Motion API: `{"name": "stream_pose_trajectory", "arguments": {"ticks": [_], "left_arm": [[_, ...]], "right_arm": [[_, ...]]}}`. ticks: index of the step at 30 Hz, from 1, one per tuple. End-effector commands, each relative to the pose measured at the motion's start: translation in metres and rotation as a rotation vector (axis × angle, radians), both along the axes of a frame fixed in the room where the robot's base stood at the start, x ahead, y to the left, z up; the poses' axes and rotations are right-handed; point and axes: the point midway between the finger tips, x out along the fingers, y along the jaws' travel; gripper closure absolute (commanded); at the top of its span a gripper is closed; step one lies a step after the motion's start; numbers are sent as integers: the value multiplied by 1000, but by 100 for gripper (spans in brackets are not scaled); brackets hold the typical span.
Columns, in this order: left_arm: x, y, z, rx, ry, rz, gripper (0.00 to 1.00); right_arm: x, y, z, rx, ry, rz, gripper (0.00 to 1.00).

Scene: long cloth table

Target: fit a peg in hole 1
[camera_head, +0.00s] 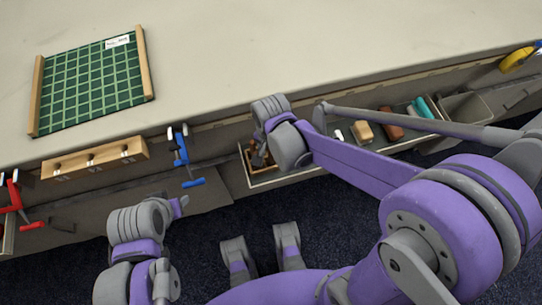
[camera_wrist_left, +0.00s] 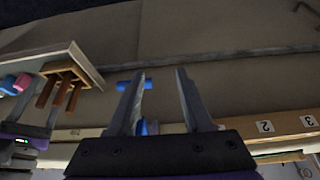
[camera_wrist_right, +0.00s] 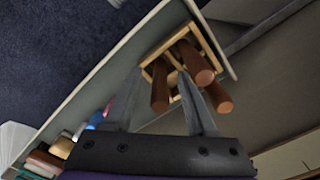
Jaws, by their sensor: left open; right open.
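Several brown pegs (camera_wrist_right: 196,64) stand in a square wooden holder (camera_wrist_right: 203,30) in a long tray; the holder also shows at the left of the left wrist view (camera_wrist_left: 72,70). My right gripper (camera_wrist_right: 160,78) is open, its fingers overlapping the holder and pegs in the picture; no peg is clearly gripped. A wooden strip with three dark marks (camera_head: 72,167) lies along the table's front edge. Labels 2 and 3 show on it in the left wrist view (camera_wrist_left: 285,125); I cannot see a label 1. My left gripper (camera_wrist_left: 160,74) is open and empty.
A blue clamp (camera_head: 181,155) and a red clamp (camera_head: 15,197) sit on the front edge. A green grid mat (camera_head: 92,80) lies at the left of the table. The tray (camera_head: 283,176) also holds coloured blocks (camera_head: 390,122). The tabletop's middle is clear.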

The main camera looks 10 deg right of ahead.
Motion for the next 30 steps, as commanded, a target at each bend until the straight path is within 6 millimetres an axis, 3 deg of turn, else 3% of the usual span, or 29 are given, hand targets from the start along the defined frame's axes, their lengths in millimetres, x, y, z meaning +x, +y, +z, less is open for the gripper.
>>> {"name": "stream_pose_trajectory", "arguments": {"ticks": [5, 14, 26, 30], "left_arm": [[0, 0, 0, 0, 0, 0, 50], [0, 0, 0, 0, 0, 0, 50], [0, 0, 1, 0, 0, 0, 50], [0, 0, 5, 0, -2, 0, 50]], "right_arm": [[0, 0, 1, 0, 0, 0, 45], [0, 0, 1, 0, 0, 0, 99], [0, 0, 2, 0, 0, 1, 100], [0, 0, 16, 0, 0, 1, 100]]}}
